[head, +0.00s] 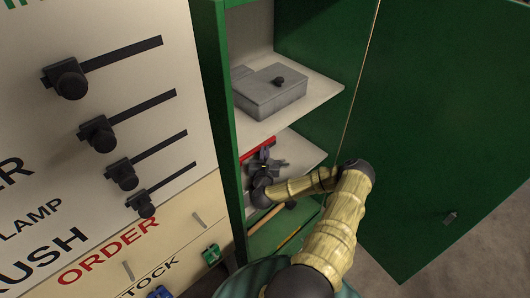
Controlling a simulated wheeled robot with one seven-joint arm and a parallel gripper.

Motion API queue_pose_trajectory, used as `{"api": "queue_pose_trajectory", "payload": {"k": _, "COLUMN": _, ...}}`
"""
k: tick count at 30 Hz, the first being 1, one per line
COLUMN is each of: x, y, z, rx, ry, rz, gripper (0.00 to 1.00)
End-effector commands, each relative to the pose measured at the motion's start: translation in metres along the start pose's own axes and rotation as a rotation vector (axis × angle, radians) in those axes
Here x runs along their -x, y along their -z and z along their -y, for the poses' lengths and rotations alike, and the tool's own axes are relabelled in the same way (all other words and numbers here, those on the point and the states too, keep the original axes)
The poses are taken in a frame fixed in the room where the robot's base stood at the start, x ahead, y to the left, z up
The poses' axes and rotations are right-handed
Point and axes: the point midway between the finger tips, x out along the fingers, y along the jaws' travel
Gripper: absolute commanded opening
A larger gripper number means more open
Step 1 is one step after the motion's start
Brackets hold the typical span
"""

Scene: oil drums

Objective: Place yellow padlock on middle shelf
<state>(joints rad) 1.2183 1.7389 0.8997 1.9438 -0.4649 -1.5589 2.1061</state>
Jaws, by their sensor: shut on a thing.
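The open green cabinet holds the middle shelf (303,156), a pale board below the one with the grey box. My gripper (267,165) is dark and small in this view, at the left part of the middle shelf's opening, close to a red object (258,148). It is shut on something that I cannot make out. No yellow padlock can be told apart here; it may be hidden by my gripper. Whether my gripper touches the shelf cannot be told.
The upper shelf (325,87) carries a grey metal box (270,95). Below the middle shelf lies a wooden-handled tool (266,219). The green door (445,130) stands open at right. A white panel with black clamps (98,133) is at left; a green padlock (211,255) hangs lower.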

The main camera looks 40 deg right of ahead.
Motion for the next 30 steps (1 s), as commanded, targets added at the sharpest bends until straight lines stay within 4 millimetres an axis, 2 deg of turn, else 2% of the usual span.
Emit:
{"api": "queue_pose_trajectory", "payload": {"k": 7, "x": 0.0, "y": 0.004, "z": 0.0, "rx": 0.0, "ry": 0.001, "rz": 0.001, "gripper": 0.0}}
{"api": "queue_pose_trajectory", "payload": {"k": 8, "x": 0.0, "y": 0.003, "z": 0.0, "rx": 0.0, "ry": 0.001, "rz": 0.0, "gripper": 0.12}}
{"api": "queue_pose_trajectory", "payload": {"k": 9, "x": 0.0, "y": 0.002, "z": 0.0, "rx": 0.0, "ry": 0.001, "rz": 0.0, "gripper": 0.2}}
{"api": "queue_pose_trajectory", "payload": {"k": 11, "x": 0.0, "y": 0.002, "z": 0.0, "rx": 0.0, "ry": 0.001, "rz": 0.0, "gripper": 0.28}}
{"api": "queue_pose_trajectory", "payload": {"k": 23, "x": 0.0, "y": -0.002, "z": 0.0, "rx": 0.0, "ry": 0.0, "rz": -0.001, "gripper": 0.28}}
{"api": "queue_pose_trajectory", "payload": {"k": 30, "x": 0.032, "y": 0.003, "z": 0.0, "rx": -0.001, "ry": -0.001, "rz": -0.004, "gripper": 0.28}}
